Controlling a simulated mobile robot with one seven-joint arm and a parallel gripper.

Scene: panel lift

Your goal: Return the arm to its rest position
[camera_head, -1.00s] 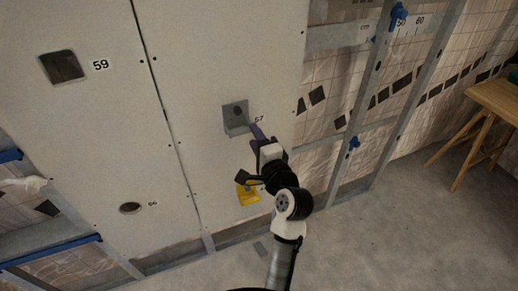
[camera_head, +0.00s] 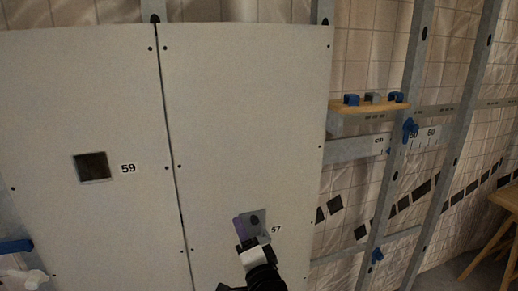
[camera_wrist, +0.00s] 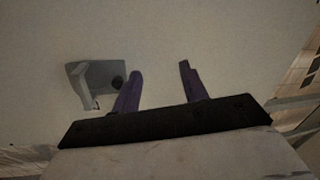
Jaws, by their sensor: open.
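My gripper (camera_head: 245,232) shows low in the head view, in front of the panel marked 57 (camera_head: 245,120). In the wrist view my gripper (camera_wrist: 160,84) has two purple fingers spread apart with nothing between them. Whether the fingertips touch the panel cannot be told. Most of my arm is below the head view's edge.
A neighbouring panel marked 59 (camera_head: 75,225) has a dark square opening (camera_head: 93,167). Right of the panels are metal studs (camera_head: 400,140), a wooden shelf (camera_head: 370,106) with small blocks, and blue clamps (camera_head: 410,129). A wooden table (camera_head: 505,200) stands at the far right.

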